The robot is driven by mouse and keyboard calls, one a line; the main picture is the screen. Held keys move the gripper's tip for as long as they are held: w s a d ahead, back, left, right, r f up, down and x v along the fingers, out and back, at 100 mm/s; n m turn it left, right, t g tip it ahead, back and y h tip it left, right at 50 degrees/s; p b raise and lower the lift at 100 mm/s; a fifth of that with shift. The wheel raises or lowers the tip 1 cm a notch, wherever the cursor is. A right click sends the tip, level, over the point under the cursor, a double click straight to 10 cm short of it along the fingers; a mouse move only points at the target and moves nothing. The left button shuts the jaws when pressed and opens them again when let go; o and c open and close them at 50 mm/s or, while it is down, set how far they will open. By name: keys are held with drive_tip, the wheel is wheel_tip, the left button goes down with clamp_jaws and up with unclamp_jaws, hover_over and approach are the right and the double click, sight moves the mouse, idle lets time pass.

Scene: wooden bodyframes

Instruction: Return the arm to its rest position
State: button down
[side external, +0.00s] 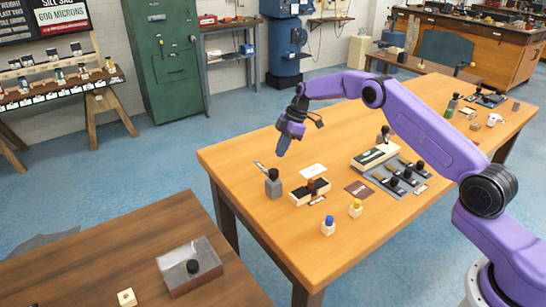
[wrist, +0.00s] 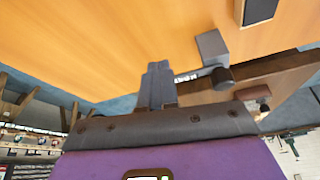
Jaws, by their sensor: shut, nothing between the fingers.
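My arm is purple and reaches in from the right in the side external view. My gripper (side external: 284,146) hangs above the far left part of the wooden table (side external: 240,161), pointing down and slightly left. It is shut and holds nothing. In the wrist view the closed fingers of my gripper (wrist: 157,72) stand together against the table top (wrist: 110,40). A grey block with a black knob (side external: 273,184) stands on the table below and left of my gripper, apart from it. That block also shows in the wrist view (wrist: 211,46), right of the fingers.
A wooden block with a dark top (side external: 309,192), a blue-topped piece (side external: 328,226), a yellow-topped piece (side external: 356,208) and a grey tray (side external: 379,177) are on the table. A dark brown table (side external: 120,255) with a clear box (side external: 188,266) is front left. The air around my gripper looks clear.

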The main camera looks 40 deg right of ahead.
drive_tip(key=w+v, duration=0.1)
drive_tip(key=v, duration=0.6)
drive_tip(key=s+a+r+m+g+h, duration=0.1)
drive_tip(key=s+a+r, duration=0.2)
drive_tip(key=s+a, duration=0.35)
drive_tip(key=s+a+r, duration=0.3)
drive_tip(key=s+a, duration=0.1)
drive_tip(key=s, duration=0.6)
drive_tip(key=s+a+r+m+g+h, duration=0.1)
drive_tip(key=s+a+r, duration=0.35)
drive_tip(key=s, duration=0.35)
drive_tip(key=s+d+f+h, duration=0.1)
drive_tip(key=s+d, duration=0.3)
drive_tip(key=s, duration=0.9)
drive_tip(key=s+d+f+t, duration=0.1)
drive_tip(key=s+d, duration=0.3)
drive_tip(key=s, duration=1)
drive_tip(key=shift+s+d+f+m+h, duration=0.3)
drive_tip(key=shift+d+f+h, duration=0.1)
drive_tip(key=shift+f, duration=0.2)
